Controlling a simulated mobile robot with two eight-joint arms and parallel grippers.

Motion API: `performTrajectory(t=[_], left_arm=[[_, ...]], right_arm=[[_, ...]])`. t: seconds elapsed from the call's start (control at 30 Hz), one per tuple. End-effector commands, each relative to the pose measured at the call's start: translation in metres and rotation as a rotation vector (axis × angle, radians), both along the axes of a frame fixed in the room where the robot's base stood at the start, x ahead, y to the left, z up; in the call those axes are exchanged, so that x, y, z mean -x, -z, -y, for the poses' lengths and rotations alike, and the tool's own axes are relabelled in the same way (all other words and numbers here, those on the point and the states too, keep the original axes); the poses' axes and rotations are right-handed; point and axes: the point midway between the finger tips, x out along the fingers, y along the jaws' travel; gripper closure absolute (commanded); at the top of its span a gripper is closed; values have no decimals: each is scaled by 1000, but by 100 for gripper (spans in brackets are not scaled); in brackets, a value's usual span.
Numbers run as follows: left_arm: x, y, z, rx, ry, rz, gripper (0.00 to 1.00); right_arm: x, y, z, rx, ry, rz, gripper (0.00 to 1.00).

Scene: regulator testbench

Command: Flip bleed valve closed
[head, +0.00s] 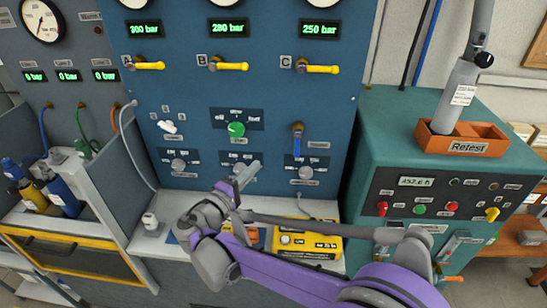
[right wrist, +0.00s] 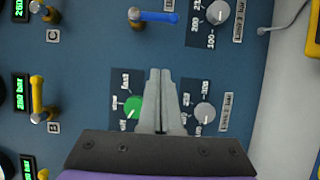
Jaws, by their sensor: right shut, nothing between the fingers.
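A lever with a blue handle (head: 297,143) is on the blue panel below column C, its handle hanging straight down. It also shows in the right wrist view (right wrist: 158,16), above and apart from my fingertips. I cannot read its label, so I cannot tell for sure that it is the bleed valve. My right gripper (head: 253,168) is shut and empty in front of the panel. In the right wrist view its fingertips (right wrist: 160,74) are beside the green selector knob (right wrist: 134,107), which also shows in the head view (head: 236,129). My left gripper is not in view.
Yellow levers A (head: 150,66), B (head: 230,67) and C (head: 318,69) point right below green displays. Grey dials line the lower panel. A yellow device (head: 308,243) sits on the bench; a Retest bin (head: 490,150) stands right.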

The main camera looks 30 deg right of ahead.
Motion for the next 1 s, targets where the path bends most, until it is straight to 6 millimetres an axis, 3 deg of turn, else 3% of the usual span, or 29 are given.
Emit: performTrajectory(t=[0.5,0.7,1.0], left_arm=[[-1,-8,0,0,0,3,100],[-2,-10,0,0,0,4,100],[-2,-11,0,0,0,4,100]], right_arm=[[-53,-1,83,1,4,-1,100],[-33,-2,103,-1,2,-1,100],[-25,-1,111,-1,0,-1,100]])
